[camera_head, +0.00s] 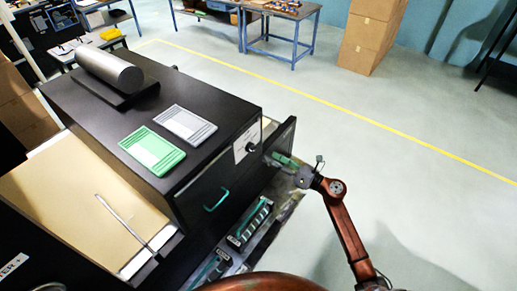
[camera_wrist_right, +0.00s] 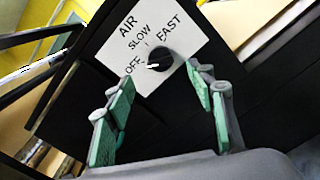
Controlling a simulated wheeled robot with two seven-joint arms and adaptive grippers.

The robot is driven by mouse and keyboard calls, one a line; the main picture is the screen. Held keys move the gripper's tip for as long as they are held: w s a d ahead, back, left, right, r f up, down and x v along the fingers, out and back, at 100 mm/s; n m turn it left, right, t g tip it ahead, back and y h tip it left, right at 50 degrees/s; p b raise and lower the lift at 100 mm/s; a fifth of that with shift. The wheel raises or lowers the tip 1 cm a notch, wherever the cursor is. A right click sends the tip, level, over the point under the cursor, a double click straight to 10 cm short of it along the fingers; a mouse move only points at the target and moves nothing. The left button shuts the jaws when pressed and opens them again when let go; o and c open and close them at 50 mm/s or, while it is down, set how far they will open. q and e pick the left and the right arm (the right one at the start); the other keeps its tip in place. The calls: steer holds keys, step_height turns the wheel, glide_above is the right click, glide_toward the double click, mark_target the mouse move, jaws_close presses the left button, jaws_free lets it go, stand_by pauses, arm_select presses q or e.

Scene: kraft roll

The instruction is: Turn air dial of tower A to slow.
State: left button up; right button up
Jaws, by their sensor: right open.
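The air dial (camera_wrist_right: 159,60) is a round black knob on a white plate (camera_wrist_right: 130,30) marked AIR, OFF, SLOW and FAST. Its white pointer mark is turned toward OFF. In the head view the dial (camera_head: 251,147) sits on the front of a black cabinet (camera_head: 225,165); no tower letter is readable there. My right gripper (camera_head: 284,160) is near the cabinet front, just right of the dial. In the right wrist view the gripper (camera_wrist_right: 163,88) is open, its green-padded fingers apart with the dial between and beyond the tips. I see no contact. My left gripper is not in view.
On the cabinet top lie a grey roll (camera_head: 110,68), a grey tray (camera_head: 185,124) and a green tray (camera_head: 152,151). A green handle (camera_head: 216,201) is on the front. A black panel (camera_head: 283,138) stands out beside the dial. The floor at right is clear.

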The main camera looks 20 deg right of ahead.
mark_target(255, 149)
steer(key=p+x, duration=0.1)
steer(key=x, duration=0.6)
steer(key=shift+w+a+p, duration=0.25)
steer(key=shift+w+p, duration=0.05)
steer(key=c, duration=1.2)
